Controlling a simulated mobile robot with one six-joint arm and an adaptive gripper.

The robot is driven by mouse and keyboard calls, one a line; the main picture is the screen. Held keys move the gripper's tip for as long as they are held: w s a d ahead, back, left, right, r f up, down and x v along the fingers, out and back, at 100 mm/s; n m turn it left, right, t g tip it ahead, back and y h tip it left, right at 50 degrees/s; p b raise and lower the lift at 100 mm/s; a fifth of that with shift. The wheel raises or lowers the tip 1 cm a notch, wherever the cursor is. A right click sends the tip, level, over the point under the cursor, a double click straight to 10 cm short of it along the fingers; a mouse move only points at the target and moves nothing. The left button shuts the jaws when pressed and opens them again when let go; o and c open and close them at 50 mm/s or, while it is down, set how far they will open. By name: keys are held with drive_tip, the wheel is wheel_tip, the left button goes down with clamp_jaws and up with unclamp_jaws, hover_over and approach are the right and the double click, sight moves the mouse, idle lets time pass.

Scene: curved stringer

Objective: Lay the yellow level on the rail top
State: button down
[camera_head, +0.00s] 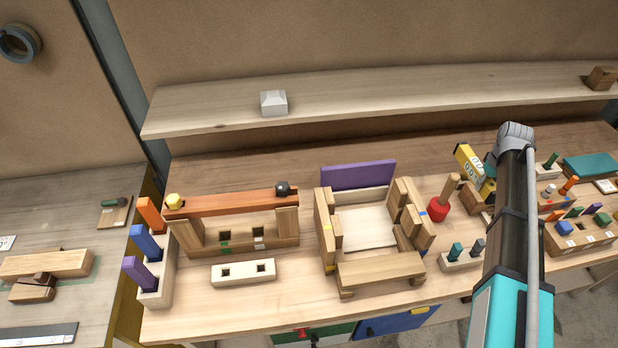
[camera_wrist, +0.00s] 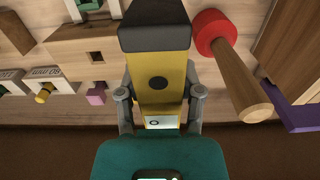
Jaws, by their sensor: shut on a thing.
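The yellow level (camera_wrist: 158,85) is held between the two fingers of my gripper (camera_wrist: 160,94) in the wrist view. It has dark end caps and a small pale window. In the head view the level (camera_head: 466,159) shows at the right, tilted and raised at its left end, partly hidden behind my arm. My gripper is mostly hidden there. A reddish-brown rail (camera_head: 232,203) lies across wooden supports at the left of the bench, with a yellow knob (camera_head: 173,201) and a black knob (camera_head: 282,188) at its ends. The level is well to the right of this rail.
A red-headed mallet (camera_head: 439,209) stands near the level; it also shows in the wrist view (camera_wrist: 213,32). A wooden frame with a purple board (camera_head: 357,175) lies between level and rail. A shelf (camera_head: 380,97) runs behind. Blocks with colored pegs (camera_head: 583,236) crowd the right.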

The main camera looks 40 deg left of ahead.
drive_tip(key=r+p, duration=0.2)
drive_tip(key=r, duration=0.1)
drive_tip(key=r+p, duration=0.3)
drive_tip(key=s+r+p, duration=0.1)
drive_tip(key=r+p, duration=0.2)
drive_tip(key=shift+s+a+r, duration=0.1)
drive_tip(key=shift+r, duration=0.25)
drive_tip(key=s+a+r+n+p, duration=0.1)
drive_tip(key=s+r+n+p, duration=0.2)
drive_tip(key=s+r+p, duration=0.8)
drive_tip(key=shift+n, duration=0.3)
drive_tip(key=shift+s+a+f, duration=0.1)
drive_tip(key=shift+a, duration=0.05)
